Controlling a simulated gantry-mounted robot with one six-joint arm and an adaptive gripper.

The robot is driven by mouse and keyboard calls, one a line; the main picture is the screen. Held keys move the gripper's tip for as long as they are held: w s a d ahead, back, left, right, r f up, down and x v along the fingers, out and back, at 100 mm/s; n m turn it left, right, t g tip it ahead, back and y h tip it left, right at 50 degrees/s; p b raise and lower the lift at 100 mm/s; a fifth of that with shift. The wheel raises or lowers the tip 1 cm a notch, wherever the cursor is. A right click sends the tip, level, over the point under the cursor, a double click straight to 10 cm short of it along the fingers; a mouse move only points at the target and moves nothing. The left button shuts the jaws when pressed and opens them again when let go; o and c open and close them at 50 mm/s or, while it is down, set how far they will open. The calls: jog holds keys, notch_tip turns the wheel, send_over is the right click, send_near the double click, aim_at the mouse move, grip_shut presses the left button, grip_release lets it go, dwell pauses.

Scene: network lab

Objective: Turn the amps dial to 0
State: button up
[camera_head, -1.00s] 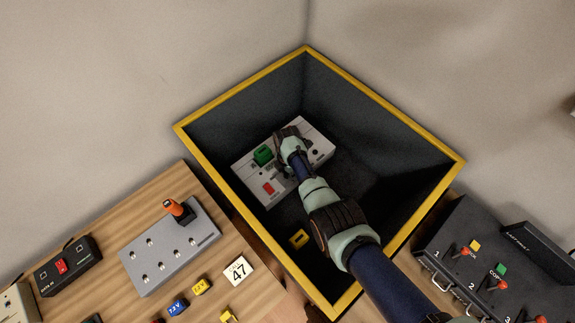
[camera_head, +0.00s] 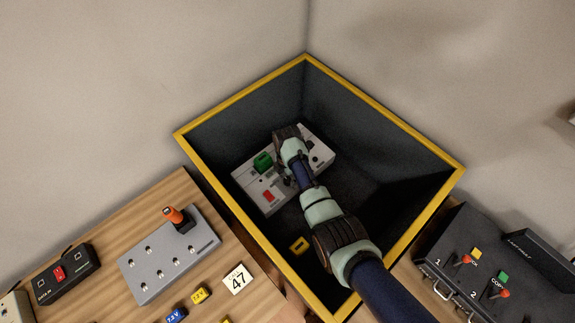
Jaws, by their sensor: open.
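A pale grey panel box (camera_head: 262,190) lies at the bottom of a deep dark bin. It carries a green part (camera_head: 263,162), a red switch (camera_head: 268,196) and small dark knobs at its right end. My gripper (camera_head: 286,142) is down in the bin over the upper middle of the panel. Its fingertips are hidden by the wrist, so I cannot see whether they touch anything. I cannot make out which knob is the amps dial, or its marks; it may be under my gripper.
The bin has a yellow rim (camera_head: 390,103) and steep walls around my arm. A yellow block (camera_head: 299,245) lies on its floor. A black switch unit (camera_head: 470,245) stands right.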

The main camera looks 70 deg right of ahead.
aim_at(287, 180)
notch_tip(287, 180, up, 8)
dwell(0.7)
